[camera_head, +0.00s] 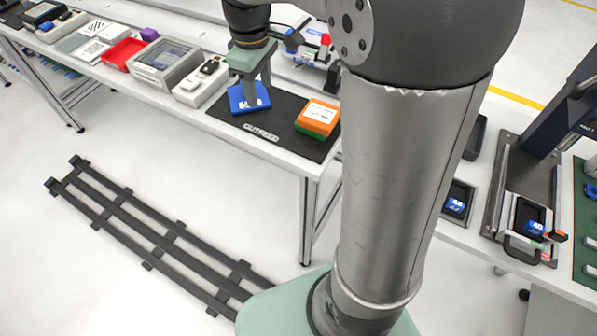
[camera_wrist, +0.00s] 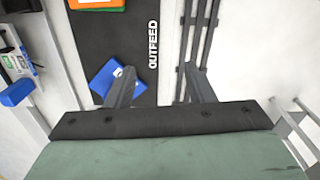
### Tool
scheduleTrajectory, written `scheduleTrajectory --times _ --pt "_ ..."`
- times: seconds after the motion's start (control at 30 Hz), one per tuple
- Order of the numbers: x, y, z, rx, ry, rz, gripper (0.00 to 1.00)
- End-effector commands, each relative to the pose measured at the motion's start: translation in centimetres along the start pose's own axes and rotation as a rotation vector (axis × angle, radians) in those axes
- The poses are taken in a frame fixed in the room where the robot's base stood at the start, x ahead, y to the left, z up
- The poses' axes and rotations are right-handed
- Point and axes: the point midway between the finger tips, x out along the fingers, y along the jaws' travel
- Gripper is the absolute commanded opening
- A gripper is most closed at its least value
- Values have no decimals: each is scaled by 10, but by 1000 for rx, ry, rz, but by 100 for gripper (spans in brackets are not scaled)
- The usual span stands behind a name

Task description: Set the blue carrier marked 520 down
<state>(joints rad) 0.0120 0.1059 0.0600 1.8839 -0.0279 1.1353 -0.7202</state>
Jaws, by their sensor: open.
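A blue carrier (camera_head: 236,101) with a white marking lies on the black mat (camera_head: 283,107) at the table's front edge. The marking is partly hidden, and I cannot read its number. The carrier also shows in the wrist view (camera_wrist: 101,83), on the mat lettered OUTFEED (camera_wrist: 115,40). My gripper (camera_head: 252,98) is low at the carrier in the head view. In the wrist view its fingers (camera_wrist: 160,70) are spread with nothing between them. The left finger overlaps the carrier's right part; I cannot tell whether they touch.
An orange and green box (camera_head: 317,118) with a white label lies on the same mat, right of the carrier. A grey device (camera_head: 201,82) stands left of the mat. Other blue-labelled items (camera_head: 457,202) sit on the right table. A dark rail frame (camera_head: 150,236) lies on the floor.

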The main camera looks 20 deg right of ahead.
Motion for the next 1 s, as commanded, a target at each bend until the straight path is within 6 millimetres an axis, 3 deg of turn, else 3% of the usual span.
scheduleTrajectory --times 0.03,0.1,0.2,0.33,0.5,1.0 --pt "4 -27 29 117 4 2 49" --pt "15 -59 63 289 11 1 49" --pt "35 -98 104 496 19 -5 49" --pt "56 -130 138 674 24 -16 49" --pt "66 -144 151 754 26 -22 49" --pt "66 -144 151 754 24 -22 49"
